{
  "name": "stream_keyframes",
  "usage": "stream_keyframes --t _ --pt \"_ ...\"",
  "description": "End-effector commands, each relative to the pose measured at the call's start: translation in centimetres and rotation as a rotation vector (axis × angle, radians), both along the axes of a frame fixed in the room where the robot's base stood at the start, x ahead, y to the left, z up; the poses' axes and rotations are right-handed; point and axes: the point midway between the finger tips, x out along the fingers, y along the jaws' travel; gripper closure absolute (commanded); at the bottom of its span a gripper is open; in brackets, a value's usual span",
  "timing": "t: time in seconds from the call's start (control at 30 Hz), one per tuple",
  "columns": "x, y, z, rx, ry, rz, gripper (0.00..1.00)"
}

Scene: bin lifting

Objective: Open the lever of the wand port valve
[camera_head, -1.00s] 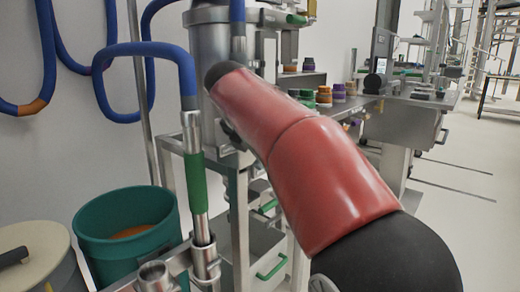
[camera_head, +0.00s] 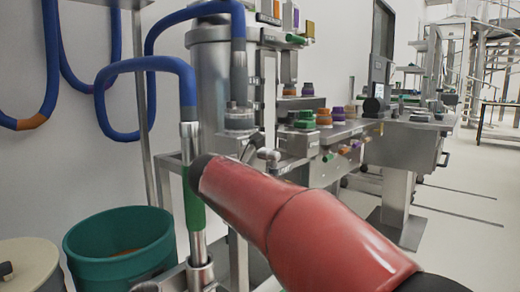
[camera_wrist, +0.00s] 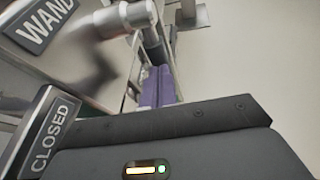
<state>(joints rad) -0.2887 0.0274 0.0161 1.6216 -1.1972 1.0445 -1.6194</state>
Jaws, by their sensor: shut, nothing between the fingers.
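In the wrist view, a label reading WAND (camera_wrist: 45,22) is at the upper left. A sign reading CLOSED (camera_wrist: 50,138) is at the lower left. A metal pipe fitting (camera_wrist: 130,18) is at the top, and it appears to belong to the wand port valve. A purple part (camera_wrist: 156,86) shows below it; I cannot tell whether it is the lever. The dark body of my gripper (camera_wrist: 165,140) fills the bottom of this view. It is shut and empty, and its fingertips are not clearly visible. In the head view my red arm hides my gripper.
A metal vessel (camera_head: 212,85) stands beside a bench with coloured caps (camera_head: 304,118). A wand with a green grip (camera_head: 194,205) and blue hose (camera_head: 125,66) stands left of my arm. A green bin (camera_head: 85,262) is at the lower left. Open floor lies at right.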

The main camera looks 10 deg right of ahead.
Motion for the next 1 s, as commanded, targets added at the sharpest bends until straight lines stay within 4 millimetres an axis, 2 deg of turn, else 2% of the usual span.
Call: stream_keyframes --t 0.43,1.0 --pt "0.34 -0.55 -0.59 0.001 0.003 -0.003 1.0" --pt "0.39 -0.32 -0.47 0.001 0.004 -0.003 1.0"
